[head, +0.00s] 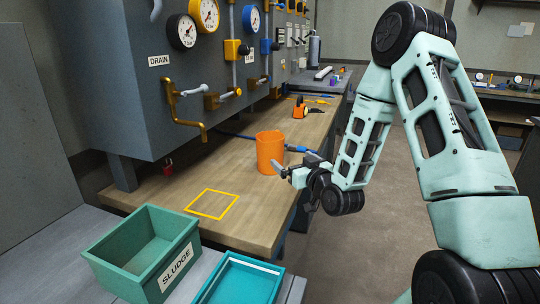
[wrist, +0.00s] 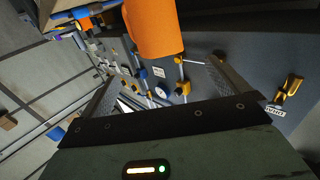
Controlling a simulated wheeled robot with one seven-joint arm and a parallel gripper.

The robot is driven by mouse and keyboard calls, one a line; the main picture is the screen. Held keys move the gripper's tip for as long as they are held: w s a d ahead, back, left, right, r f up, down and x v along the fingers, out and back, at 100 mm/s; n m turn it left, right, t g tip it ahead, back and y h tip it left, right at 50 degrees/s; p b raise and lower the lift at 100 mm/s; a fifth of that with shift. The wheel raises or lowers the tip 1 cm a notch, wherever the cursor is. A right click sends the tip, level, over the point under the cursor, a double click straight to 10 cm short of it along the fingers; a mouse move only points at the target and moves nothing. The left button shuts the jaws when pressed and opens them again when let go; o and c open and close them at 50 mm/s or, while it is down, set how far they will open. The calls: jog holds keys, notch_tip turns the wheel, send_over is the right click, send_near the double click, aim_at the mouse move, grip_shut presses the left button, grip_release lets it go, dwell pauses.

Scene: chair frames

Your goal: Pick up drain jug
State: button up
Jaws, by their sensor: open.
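The orange drain jug (head: 268,154) stands upright on the wooden bench, near its right edge. It also shows in the wrist view (wrist: 155,28), at the top and beyond the fingers. My gripper (head: 292,165) is open, at the right side of the jug near its lower half. In the wrist view my gripper (wrist: 166,78) has its two fingers spread, with nothing held between them. I cannot tell whether a finger touches the jug. The brass drain tap (head: 188,110), under the DRAIN label, is to the left of the jug.
A yellow square outline (head: 213,204) marks bare bench (head: 240,226) in front of the jug. A green SLUDGE bin (head: 147,245) and a teal tray (head: 240,280) stand at the front. The grey panel (head: 105,85) with gauges overhangs the bench. An orange-and-black item (head: 299,110) lies farther back.

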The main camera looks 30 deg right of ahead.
aim_at(270, 140)
jog(key=w+p, duration=0.1)
jog(key=w, duration=0.4)
jog(key=w+d+p, duration=0.1)
jog(key=w, duration=0.5)
jog(key=w+d+p, duration=0.1)
jog(key=w+p, duration=0.1)
jog(key=w, duration=0.4)
jog(key=shift+r, duration=0.2)
jog(key=c, duration=0.8)
